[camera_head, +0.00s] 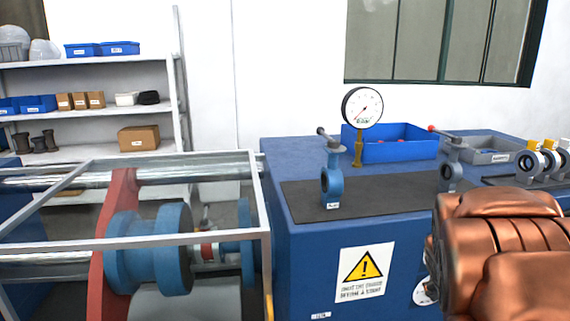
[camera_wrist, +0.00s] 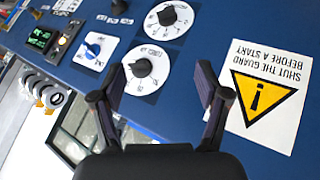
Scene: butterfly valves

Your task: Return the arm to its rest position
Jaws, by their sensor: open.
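My gripper (camera_wrist: 160,108) is in the wrist view, with its two dark fingers spread apart and nothing between them. It hangs in front of a blue panel (camera_wrist: 200,35) that bears black knobs and a warning label (camera_wrist: 268,92). I cannot tell whether the fingers touch the panel. In the head view a copper-coloured part of my arm (camera_head: 500,250) fills the lower right, in front of the blue bench (camera_head: 290,240). My gripper does not show in the head view.
A blue butterfly valve (camera_head: 332,185) and a pressure gauge (camera_head: 362,108) stand on the bench, with a grey valve (camera_head: 451,175) to their right. Blue (camera_head: 400,150) and grey (camera_head: 490,155) bins stand behind. A guard frame (camera_head: 258,200) surrounds a pipe rig at left.

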